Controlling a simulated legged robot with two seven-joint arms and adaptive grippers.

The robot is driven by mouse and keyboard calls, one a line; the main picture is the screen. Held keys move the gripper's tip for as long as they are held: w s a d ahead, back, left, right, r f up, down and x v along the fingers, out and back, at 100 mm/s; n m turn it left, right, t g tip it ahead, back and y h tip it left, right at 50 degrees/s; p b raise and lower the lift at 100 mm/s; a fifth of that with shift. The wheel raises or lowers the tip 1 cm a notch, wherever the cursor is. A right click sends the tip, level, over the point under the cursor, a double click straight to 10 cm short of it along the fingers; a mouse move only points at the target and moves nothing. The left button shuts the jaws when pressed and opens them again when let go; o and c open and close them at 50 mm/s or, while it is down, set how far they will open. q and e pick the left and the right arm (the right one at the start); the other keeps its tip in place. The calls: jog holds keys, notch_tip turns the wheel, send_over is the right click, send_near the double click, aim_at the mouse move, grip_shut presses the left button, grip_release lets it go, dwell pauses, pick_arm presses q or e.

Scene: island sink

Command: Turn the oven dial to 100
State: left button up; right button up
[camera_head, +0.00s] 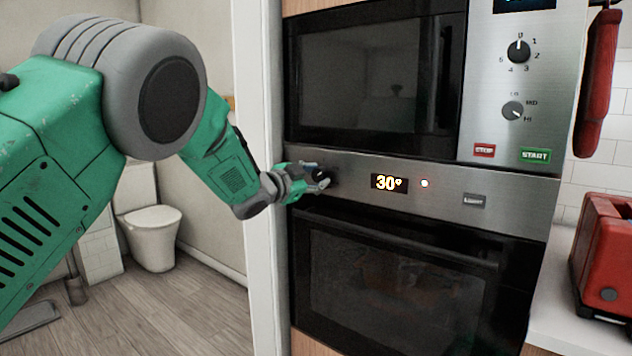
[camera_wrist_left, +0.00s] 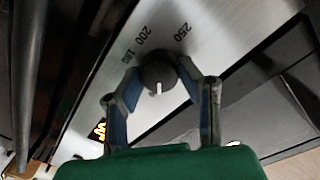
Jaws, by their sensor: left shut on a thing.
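The oven dial is a dark round knob at the left of the oven's steel control panel; it shows in the wrist view (camera_wrist_left: 158,74). Its white mark points toward the bottom of that picture. Printed numbers 200 and 250 show beside it, with a smaller number that is hard to read. My left gripper (camera_head: 318,181) is at the dial, its two fingers shut on opposite sides of it. In the head view the fingers mostly cover the dial. The oven display (camera_head: 389,183) reads 30°. My right gripper is not in view.
The microwave (camera_head: 365,80) is above, the oven door (camera_head: 395,285) below. A white door frame (camera_head: 262,250) stands close left of my gripper. A red toaster (camera_head: 602,255) is at right.

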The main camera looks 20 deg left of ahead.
pick_arm(q)
jog(key=shift+f+m, duration=0.1)
jog(key=shift+m, duration=0.6)
jog(key=o, duration=1.1)
jog(key=shift+o, duration=0.2)
jog(key=shift+s+a, duration=0.1)
jog(key=shift+s, duration=0.15)
jog(key=v, duration=1.1)
jog(key=shift+s, duration=0.2)
